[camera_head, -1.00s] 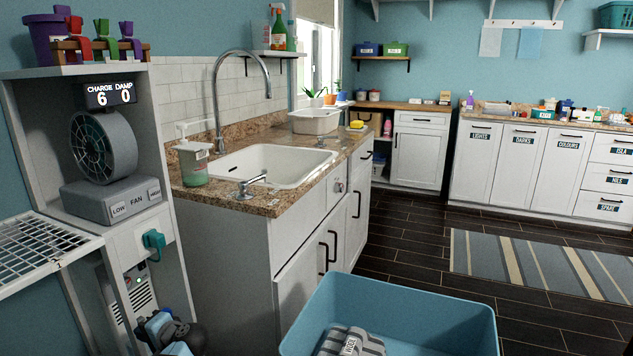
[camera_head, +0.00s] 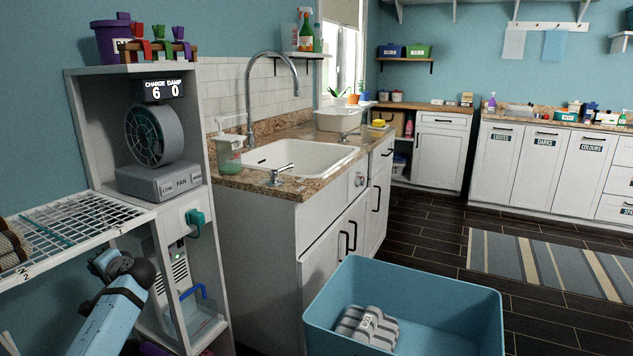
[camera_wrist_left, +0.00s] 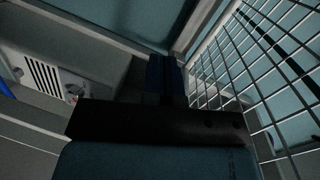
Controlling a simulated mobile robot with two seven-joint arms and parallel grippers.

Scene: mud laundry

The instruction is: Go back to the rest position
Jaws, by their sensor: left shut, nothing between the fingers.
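My left gripper (camera_wrist_left: 166,78) shows in the left wrist view as dark, narrow fingers held together, with nothing between them. It is close to the wire rack (camera_wrist_left: 262,75), which fills the right side of that view. Contact with the rack cannot be told. In the head view my light blue left arm is at the lower left, below and in front of the wire rack (camera_head: 85,226); its fingers cannot be made out there. My right gripper is not in view.
The shelf unit (camera_head: 88,140) with a grey fan (camera_head: 150,136) stands beside my left arm. A blue bin (camera_head: 455,310) holding a grey striped bundle (camera_head: 365,327) is in front. The sink cabinet (camera_head: 290,225) is behind. Dark floor is open at right.

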